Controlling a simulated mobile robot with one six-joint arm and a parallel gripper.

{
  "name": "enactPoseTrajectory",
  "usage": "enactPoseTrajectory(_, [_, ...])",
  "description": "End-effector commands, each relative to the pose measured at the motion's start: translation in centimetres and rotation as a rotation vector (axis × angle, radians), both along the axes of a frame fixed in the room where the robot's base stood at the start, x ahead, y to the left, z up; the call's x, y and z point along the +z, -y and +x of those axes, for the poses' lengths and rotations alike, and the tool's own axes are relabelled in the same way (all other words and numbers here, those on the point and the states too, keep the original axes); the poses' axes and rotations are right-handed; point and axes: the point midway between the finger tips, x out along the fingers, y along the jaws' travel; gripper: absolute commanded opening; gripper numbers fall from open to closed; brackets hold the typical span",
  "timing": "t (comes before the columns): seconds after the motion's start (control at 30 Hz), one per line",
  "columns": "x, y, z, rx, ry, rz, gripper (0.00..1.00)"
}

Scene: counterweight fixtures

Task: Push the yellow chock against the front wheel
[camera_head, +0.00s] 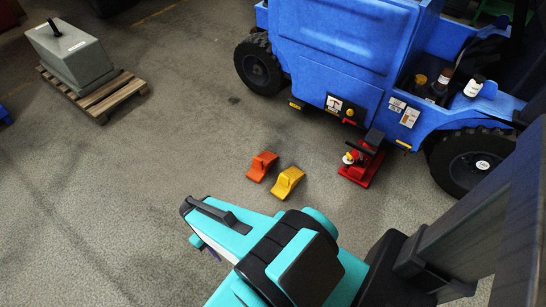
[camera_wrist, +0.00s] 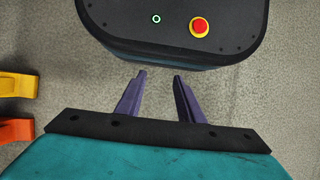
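The yellow chock (camera_head: 288,182) lies on the floor in front of the blue vehicle (camera_head: 330,45), beside an orange chock (camera_head: 262,166). Both are apart from the wheels. One wheel (camera_head: 258,66) is at the vehicle's left end and another wheel (camera_head: 474,163) is at its right; I cannot tell which is the front. In the wrist view the yellow chock (camera_wrist: 17,85) and the orange chock (camera_wrist: 16,130) are cut off at the left edge. My gripper (camera_wrist: 160,75) is open and empty, with its purple fingers apart, away from both chocks. My arm mostly hides it in the head view.
A red jack-like device (camera_head: 362,164) stands on the floor right of the yellow chock, by the vehicle's side. A grey block (camera_head: 72,52) sits on a wooden pallet (camera_head: 118,93) at upper left. The floor between the chocks and the left wheel is clear.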

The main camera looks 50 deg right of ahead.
Motion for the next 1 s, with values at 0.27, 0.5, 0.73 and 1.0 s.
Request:
enactPoseTrajectory(0.27, [-5.7, 6.5, 5.9, -0.024, 0.081, 0.041, 0.34])
enactPoseTrajectory(0.5, [-8.9, 13.4, 9.6, -0.035, 0.153, 0.058, 0.34])
enactPoseTrajectory(0.73, [-11.6, 21.0, 12.1, -0.041, 0.22, 0.061, 0.34])
enactPoseTrajectory(1.0, [-14.2, 31.0, 13.1, -0.044, 0.293, 0.046, 0.34])
